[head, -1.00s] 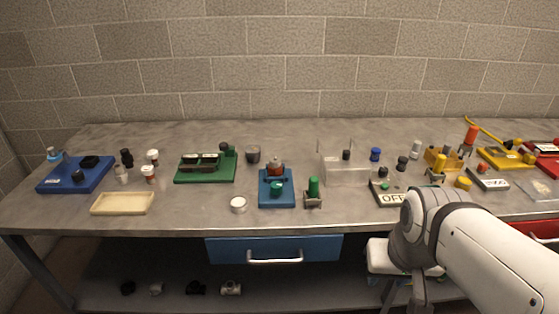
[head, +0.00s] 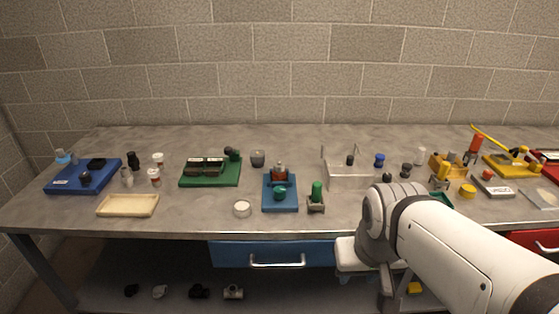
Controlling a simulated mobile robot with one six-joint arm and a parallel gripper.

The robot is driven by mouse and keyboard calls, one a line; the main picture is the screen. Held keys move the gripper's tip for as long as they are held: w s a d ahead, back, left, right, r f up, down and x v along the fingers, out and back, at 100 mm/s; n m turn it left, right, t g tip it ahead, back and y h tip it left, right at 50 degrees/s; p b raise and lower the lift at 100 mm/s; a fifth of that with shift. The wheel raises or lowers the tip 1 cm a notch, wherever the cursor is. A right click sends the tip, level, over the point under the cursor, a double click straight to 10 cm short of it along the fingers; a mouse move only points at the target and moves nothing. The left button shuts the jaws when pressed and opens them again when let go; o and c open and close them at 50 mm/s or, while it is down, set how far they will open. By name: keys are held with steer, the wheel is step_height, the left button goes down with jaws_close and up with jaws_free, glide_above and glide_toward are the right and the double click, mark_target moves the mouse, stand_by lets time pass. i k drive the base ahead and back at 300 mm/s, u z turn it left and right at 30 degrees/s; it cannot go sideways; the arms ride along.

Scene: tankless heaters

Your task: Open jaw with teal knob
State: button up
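A blue fixture (head: 281,208) stands near the front middle of the table, with a teal knob (head: 280,194) on its front part. A metal and reddish-brown piece (head: 280,173) sits behind the knob; whether this is a jaw and how far it is open is too small to tell. My white arm reaches in from the lower right and bends down at the table's front edge, right of the fixture and apart from it. My gripper's fingers do not show.
A green-topped piece (head: 317,195) stands close right of the fixture, and a white round lid (head: 242,208) lies to its left. A clear box (head: 347,178) is behind right. A beige tray (head: 128,205) lies left. A blue drawer (head: 272,253) is under the table edge.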

mark_target(280, 192)
steer(key=i, duration=0.95)
